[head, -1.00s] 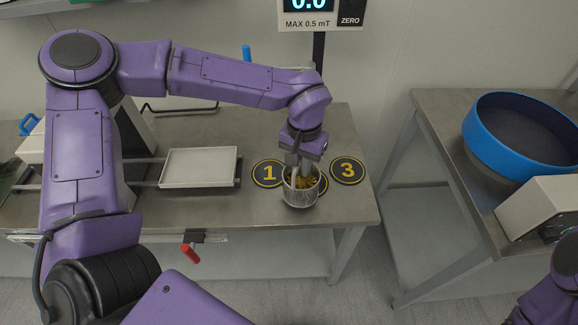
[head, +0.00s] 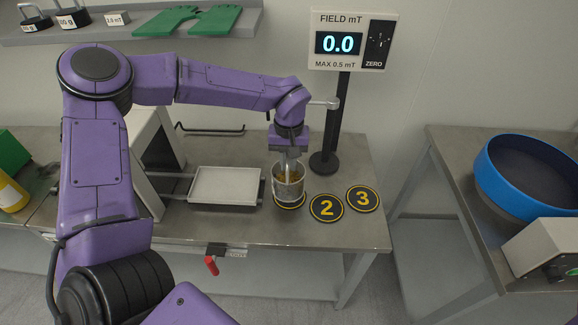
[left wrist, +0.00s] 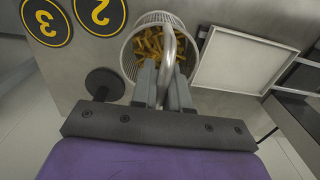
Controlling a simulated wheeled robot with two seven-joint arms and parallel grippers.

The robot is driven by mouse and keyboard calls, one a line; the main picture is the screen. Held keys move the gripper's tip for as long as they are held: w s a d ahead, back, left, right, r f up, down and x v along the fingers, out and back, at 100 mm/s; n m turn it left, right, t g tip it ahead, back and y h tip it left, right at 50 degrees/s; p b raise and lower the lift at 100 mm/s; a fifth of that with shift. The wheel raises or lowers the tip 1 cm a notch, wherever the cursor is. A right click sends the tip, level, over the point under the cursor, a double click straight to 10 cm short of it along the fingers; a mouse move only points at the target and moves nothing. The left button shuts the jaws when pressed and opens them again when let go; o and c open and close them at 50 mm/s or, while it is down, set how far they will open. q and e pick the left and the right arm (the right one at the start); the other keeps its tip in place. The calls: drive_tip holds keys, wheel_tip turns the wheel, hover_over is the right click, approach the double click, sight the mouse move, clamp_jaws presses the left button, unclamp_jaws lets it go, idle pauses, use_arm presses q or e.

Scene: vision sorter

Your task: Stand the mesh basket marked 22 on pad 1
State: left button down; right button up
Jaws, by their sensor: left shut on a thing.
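The mesh basket (head: 287,188) is a round metal basket filled with brass-coloured pieces; no number is readable on it. In the head view it is upright over pad 1 (head: 290,206), of which only the front rim shows. I cannot tell whether its base touches the pad. My left gripper (head: 290,153) is above it, shut on its handle. In the left wrist view the basket (left wrist: 129,58) shows beyond the fingers (left wrist: 164,85), with the curved handle between them. My right gripper is not in view.
Pad 2 (head: 326,208) and pad 3 (head: 362,199) lie bare to the right. A white tray (head: 226,186) is close on the left. A field meter (head: 352,43) reading 0.0 stands on a black post behind. A blue-rimmed drum (head: 500,192) is on the right bench.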

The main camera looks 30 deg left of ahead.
use_arm(q)
drive_tip(key=shift+w+a+f+p, duration=0.15)
drive_tip(key=shift+w+f, duration=0.2)
drive_tip(key=shift+f, duration=0.55)
drive_tip(key=shift+w+a+f+p, duration=0.15)
drive_tip(key=shift+w+f, duration=0.15)
drive_tip(key=shift+f, duration=0.6)
drive_tip(key=shift+w+a+f, duration=0.15)
drive_tip(key=shift+w+f, duration=0.2)
drive_tip(key=shift+f, duration=0.65)
drive_tip(key=c, duration=1.1)
unclamp_jaws()
drive_tip(key=shift+s, duration=0.1)
wheel_tip(320, 180, up, 12)
drive_tip(key=shift+d+r+b, duration=0.1)
drive_tip(key=shift+r+b, duration=0.05)
drive_tip(key=shift+b, duration=0.5)
